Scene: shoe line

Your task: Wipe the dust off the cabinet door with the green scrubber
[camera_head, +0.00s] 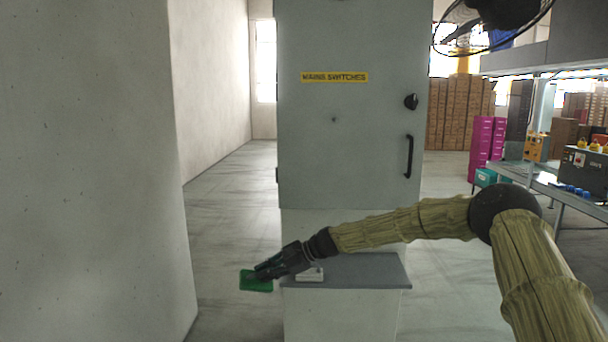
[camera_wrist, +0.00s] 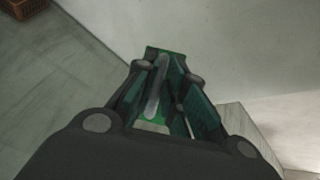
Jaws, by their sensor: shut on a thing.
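The cabinet door (camera_head: 345,130) is grey, with a yellow label reading "MAINS SWITCHES", a dark knob and a black handle. A small dark spot (camera_head: 334,119) shows near its middle; I cannot tell whether it is dust. My gripper (camera_head: 262,273) is low, below the door and left of the plinth, shut on the green scrubber (camera_head: 256,283). The scrubber is apart from the door. In the wrist view the gripper's fingers (camera_wrist: 160,90) close around the scrubber (camera_wrist: 152,118), which they partly hide.
A grey-topped plinth (camera_head: 380,270) stands below the door, with a small white object (camera_head: 311,274) on it. A pale wall (camera_head: 90,160) fills the left. A workbench (camera_head: 565,185) and stacked boxes (camera_head: 460,115) are at right. Floor between wall and cabinet is clear.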

